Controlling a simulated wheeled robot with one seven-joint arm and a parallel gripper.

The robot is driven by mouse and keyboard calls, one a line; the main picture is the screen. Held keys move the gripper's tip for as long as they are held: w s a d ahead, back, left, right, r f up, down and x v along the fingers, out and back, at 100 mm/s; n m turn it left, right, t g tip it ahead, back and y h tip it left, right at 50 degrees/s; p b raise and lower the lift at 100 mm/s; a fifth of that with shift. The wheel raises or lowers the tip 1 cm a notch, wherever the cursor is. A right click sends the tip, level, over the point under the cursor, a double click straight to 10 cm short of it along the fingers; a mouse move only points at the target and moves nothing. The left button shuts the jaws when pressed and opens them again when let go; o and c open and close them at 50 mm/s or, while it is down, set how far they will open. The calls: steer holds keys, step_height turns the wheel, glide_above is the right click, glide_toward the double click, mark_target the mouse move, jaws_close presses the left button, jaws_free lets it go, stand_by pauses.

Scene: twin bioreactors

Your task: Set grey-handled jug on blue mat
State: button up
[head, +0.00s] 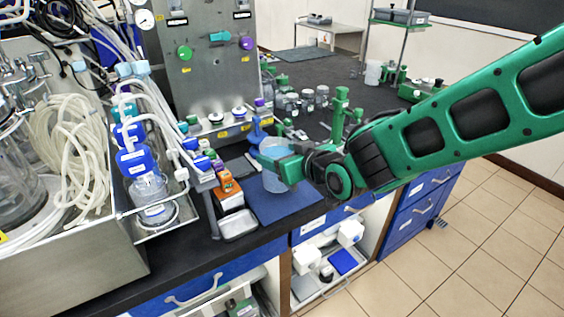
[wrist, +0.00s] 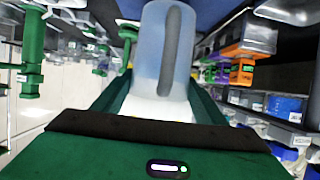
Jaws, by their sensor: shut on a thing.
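The grey-handled jug (wrist: 149,45) is a translucent, pale bluish vessel. In the wrist view its grey handle faces the camera and the jug sits between my green fingers.
Left of the mat are an orange box (head: 228,195) and a metal tray (head: 238,225). A blue-handled item (head: 257,131) stands behind the jug. Several small jars (head: 307,98) stand farther back. The mat's front and right are clear.

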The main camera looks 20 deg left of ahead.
steer(key=shift+f, duration=1.05)
steer(key=shift+f, duration=0.1)
steer(key=o, duration=2.1)
steer(key=shift+c, duration=0.2)
steer(key=shift+s+d+r, duration=0.15)
steer(key=shift+r, duration=0.05)
steer(key=v, duration=1.1)
steer(key=shift+s+d, duration=0.2)
steer(key=shift+d, duration=0.05)
